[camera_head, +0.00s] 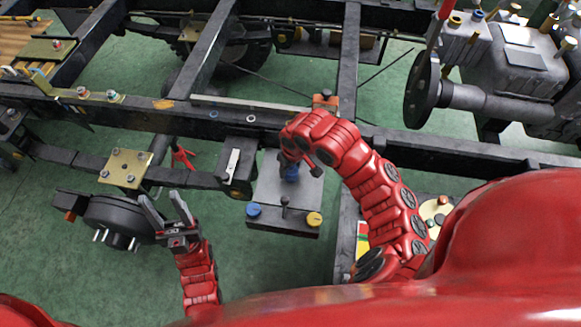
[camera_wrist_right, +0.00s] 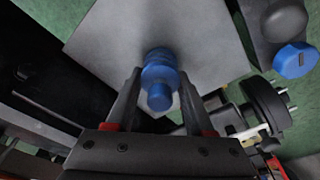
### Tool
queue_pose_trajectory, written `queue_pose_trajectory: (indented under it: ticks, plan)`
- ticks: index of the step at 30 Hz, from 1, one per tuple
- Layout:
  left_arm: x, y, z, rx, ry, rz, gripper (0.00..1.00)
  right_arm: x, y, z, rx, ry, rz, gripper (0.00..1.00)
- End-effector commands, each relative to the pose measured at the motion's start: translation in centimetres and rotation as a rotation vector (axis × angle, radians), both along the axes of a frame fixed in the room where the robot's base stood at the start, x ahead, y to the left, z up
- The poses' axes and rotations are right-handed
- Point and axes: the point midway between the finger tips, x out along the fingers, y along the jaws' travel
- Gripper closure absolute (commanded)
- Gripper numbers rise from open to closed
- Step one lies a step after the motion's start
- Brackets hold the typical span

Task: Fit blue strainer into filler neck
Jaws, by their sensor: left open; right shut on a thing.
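The blue strainer (camera_head: 291,172) is between the fingers of my right gripper (camera_head: 297,166), over the flat grey top of a tank (camera_head: 262,190). In the right wrist view the strainer (camera_wrist_right: 159,73) shows as stacked round blue parts, with my right gripper's fingers (camera_wrist_right: 161,82) closed on its sides. I cannot see an open filler neck; it may be hidden under the strainer, and I cannot tell whether they touch. My left gripper (camera_head: 166,218) is open and empty, left of the tank beside a black wheel hub (camera_head: 118,218).
A blue cap (camera_head: 254,210), a yellow cap (camera_head: 314,219) and a small dark lever (camera_head: 285,203) stand along the tank's near edge. Black chassis rails (camera_head: 200,122) run behind it. A grey engine block (camera_head: 520,80) is at upper right. Green floor is open between hub and tank.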

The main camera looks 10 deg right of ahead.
Motion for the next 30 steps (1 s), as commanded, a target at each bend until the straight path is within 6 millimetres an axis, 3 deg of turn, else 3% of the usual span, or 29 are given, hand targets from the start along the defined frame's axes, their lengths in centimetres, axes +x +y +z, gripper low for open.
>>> queue_pose_trajectory:
  ticks: [3,4,9,20,25,30]
  plan:
    - [0.0,0.0,-0.2,0.0,0.0,0.0,0.5,0.0,0.0,-0.4,0.0,0.0,-0.001,1.0]
    - [0.0,0.0,-0.2,0.0,0.0,0.0,0.5,0.0,0.0,-0.4,0.0,0.0,-0.001,0.45]
    - [0.0,0.0,-0.2,0.0,0.0,0.0,0.5,0.0,0.0,-0.3,0.0,0.0,-0.001,0.17]
    - [0.0,0.0,0.1,0.0,0.0,0.0,0.5,0.0,0.0,0.3,0.0,0.0,-0.001,0.17]
    - [0.0,0.0,0.2,0.0,0.0,0.0,0.5,-0.3,-0.3,3.0,0.002,-0.004,-0.003,0.17]
    - [0.0,0.0,1.5,0.0,0.0,0.0,0.5,-0.8,-0.6,7.4,-0.003,-0.003,-0.002,0.17]
